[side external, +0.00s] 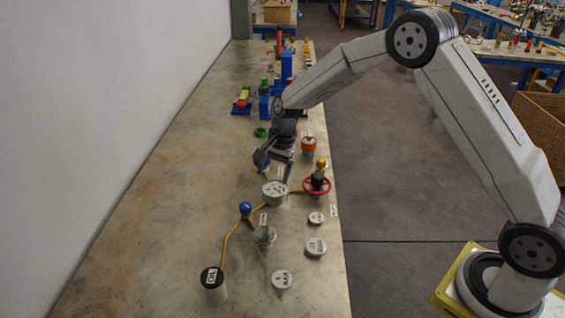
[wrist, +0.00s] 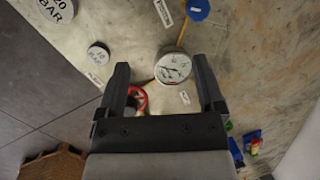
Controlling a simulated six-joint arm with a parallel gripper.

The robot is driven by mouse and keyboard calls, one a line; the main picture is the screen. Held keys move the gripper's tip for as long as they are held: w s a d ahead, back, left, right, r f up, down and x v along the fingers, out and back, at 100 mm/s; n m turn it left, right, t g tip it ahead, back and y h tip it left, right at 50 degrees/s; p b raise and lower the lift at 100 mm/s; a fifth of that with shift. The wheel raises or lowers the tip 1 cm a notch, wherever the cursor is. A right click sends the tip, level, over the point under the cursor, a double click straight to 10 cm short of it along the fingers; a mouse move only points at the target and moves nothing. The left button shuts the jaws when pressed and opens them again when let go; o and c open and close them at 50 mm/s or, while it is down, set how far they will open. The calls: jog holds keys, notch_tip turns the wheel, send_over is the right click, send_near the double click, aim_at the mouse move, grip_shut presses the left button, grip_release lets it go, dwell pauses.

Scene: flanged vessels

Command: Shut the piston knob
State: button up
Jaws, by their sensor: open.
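My gripper (side external: 275,170) points down above the bench, just beyond a round white-faced gauge (side external: 275,192). In the wrist view its two dark fingers (wrist: 161,66) are apart with nothing gripped, and the gauge (wrist: 172,67) shows between and beyond them. A red handwheel (side external: 316,186) with a dark centre stands right of the gauge; in the wrist view it is partly hidden by the left finger (wrist: 137,98). A yellow knob (side external: 321,162) and an orange-red capped part (side external: 309,145) stand behind the wheel.
A black-topped cylinder (side external: 212,280) and several labelled round discs (side external: 316,248) stand nearer. Blue fixtures (side external: 286,70) stand farther back. The bench's left side is clear, beside a white wall.

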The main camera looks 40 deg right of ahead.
jog(key=s+d+r+n+h, duration=0.1)
jog(key=s+r+n, duration=0.1)
jog(key=s+n, duration=0.3)
jog(key=s+d+r+n+t+h, duration=0.1)
jog(key=s+r+n, duration=0.2)
jog(key=s, duration=1)
jog(key=shift+s+d+n+t, duration=0.3)
jog(key=shift+s+n, duration=0.05)
jog(key=shift+n, duration=0.65)
jog(key=m+t+h, duration=0.2)
jog(key=m+h, duration=0.1)
jog(key=m, duration=0.2)
send_over(246, 210)
jog(key=s+a, duration=0.1)
notch_tip(246, 210, down, 11)
jog(key=shift+s+r+g, duration=0.1)
jog(key=shift+g, duration=0.2)
